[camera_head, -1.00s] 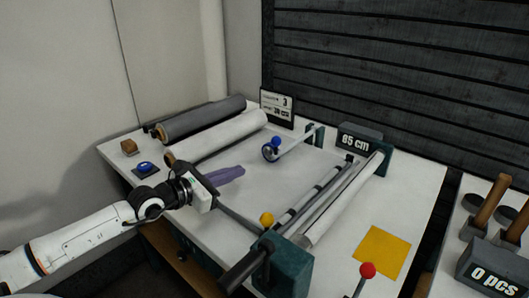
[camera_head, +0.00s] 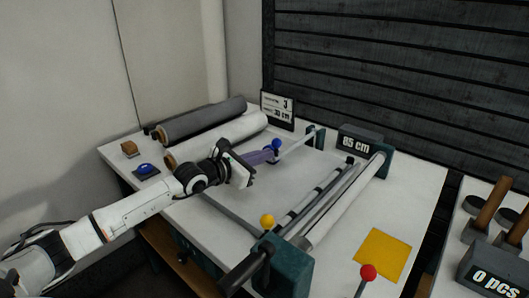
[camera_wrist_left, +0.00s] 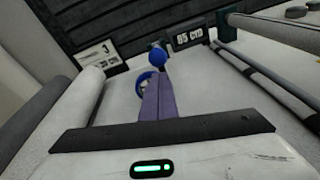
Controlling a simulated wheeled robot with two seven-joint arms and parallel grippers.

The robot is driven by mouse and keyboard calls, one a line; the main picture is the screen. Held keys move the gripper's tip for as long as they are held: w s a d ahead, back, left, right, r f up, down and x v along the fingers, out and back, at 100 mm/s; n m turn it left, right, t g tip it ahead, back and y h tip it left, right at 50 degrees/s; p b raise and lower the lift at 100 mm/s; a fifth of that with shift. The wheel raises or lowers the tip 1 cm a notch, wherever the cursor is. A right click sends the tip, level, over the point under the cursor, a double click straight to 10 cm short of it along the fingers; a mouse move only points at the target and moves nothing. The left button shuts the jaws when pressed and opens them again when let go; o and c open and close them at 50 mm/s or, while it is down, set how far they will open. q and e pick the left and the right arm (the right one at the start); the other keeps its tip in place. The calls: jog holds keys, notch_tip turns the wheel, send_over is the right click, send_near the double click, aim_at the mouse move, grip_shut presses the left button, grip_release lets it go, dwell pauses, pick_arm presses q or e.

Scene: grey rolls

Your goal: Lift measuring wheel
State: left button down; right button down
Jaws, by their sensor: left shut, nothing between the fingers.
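The measuring wheel is a small wheel with a blue rim (camera_wrist_left: 144,82), with a blue ball knob (camera_head: 276,144) above it at the end of a pale arm (camera_head: 298,142). The knob also shows in the left wrist view (camera_wrist_left: 158,56). My left gripper (camera_head: 272,154) reaches in from the left. Its purple fingers are shut and empty, with the tips at the wheel, just below the knob. In the left wrist view the fingers partly cover the wheel; I cannot tell whether they touch it. My right gripper is not in view.
A dark grey roll (camera_head: 205,118) and a white roll (camera_head: 222,138) lie at the back left. A roller frame with an "85 cm" display (camera_head: 358,140) stands right of the wheel. A yellow-knobbed lever (camera_head: 267,220), a red-knobbed lever (camera_head: 367,271) and a yellow square (camera_head: 382,253) are nearer.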

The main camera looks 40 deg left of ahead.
pick_arm(q)
jog(key=shift+w+d+r, duration=0.1)
jog(key=shift+w+r, duration=0.05)
jog(key=shift+r, duration=0.05)
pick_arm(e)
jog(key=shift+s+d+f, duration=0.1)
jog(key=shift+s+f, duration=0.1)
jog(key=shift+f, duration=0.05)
pick_arm(q)
jog(key=shift+r, duration=0.1)
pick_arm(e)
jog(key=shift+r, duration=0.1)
